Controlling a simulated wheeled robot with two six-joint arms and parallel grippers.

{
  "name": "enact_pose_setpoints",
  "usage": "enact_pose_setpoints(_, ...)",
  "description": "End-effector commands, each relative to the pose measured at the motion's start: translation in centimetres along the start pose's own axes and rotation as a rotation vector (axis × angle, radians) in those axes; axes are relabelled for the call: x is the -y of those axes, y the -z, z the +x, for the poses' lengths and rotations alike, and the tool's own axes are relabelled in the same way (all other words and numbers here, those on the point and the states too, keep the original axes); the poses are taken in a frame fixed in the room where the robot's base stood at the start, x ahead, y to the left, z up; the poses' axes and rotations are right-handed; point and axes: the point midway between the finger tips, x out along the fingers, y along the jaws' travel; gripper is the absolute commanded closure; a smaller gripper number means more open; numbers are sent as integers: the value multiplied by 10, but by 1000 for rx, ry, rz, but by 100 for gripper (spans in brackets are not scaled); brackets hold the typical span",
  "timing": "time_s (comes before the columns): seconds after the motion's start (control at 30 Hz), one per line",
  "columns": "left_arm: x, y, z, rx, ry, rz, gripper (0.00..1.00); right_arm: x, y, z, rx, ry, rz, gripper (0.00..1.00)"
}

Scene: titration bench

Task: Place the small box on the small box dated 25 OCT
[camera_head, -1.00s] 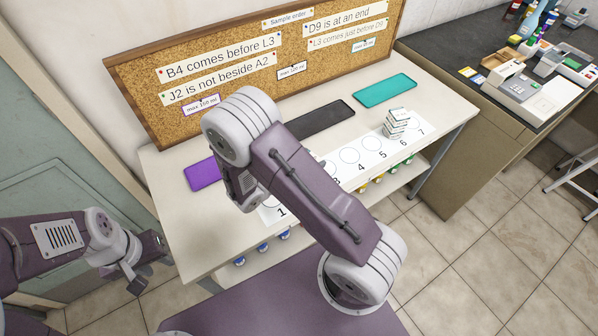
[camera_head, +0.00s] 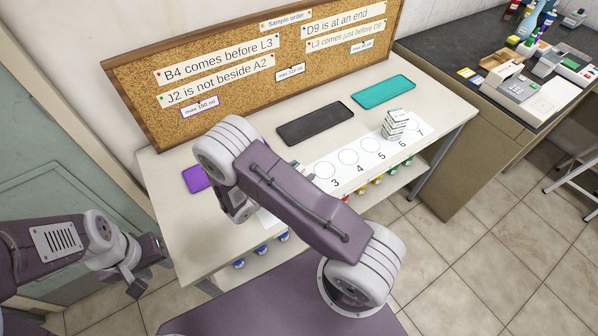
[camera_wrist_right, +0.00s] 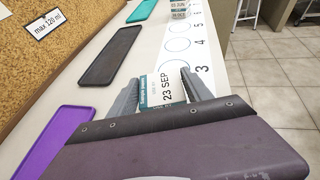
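A small box (camera_wrist_right: 165,90) with a teal edge and a white label reading 23 SEP sits between the fingers of my right gripper (camera_wrist_right: 163,88) in the right wrist view. Both fingers appear to press on its sides. In the head view my right arm hides most of this gripper and box. A stack of several small white boxes (camera_head: 395,125) stands on the numbered strip near 6; its lower part shows at the top of the right wrist view (camera_wrist_right: 178,12). I cannot read its dates. My left gripper (camera_head: 140,282) hangs at the lower left, away from the table.
The numbered white strip (camera_head: 335,184) runs along the table front. Purple (camera_head: 196,179), black (camera_head: 315,123) and teal (camera_head: 384,92) mats lie behind it. A cork board (camera_head: 215,75) stands at the back. Coloured-capped bottles (camera_head: 378,180) sit on a lower shelf.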

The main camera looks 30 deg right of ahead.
Motion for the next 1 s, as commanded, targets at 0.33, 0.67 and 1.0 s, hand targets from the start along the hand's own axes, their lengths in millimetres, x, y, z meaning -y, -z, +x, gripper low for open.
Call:
enact_pose_setpoints(0.33,0,0,-2,0,0,0,64,0,-2,-1,0,0,0,26)
enact_pose_setpoints(0.67,0,0,2,0,0,0,64,-2,-3,-66,0,-8,2,26)
enact_pose_setpoints(1.0,0,0,4,0,0,0,64,0,-4,-120,-1,-2,1,26)
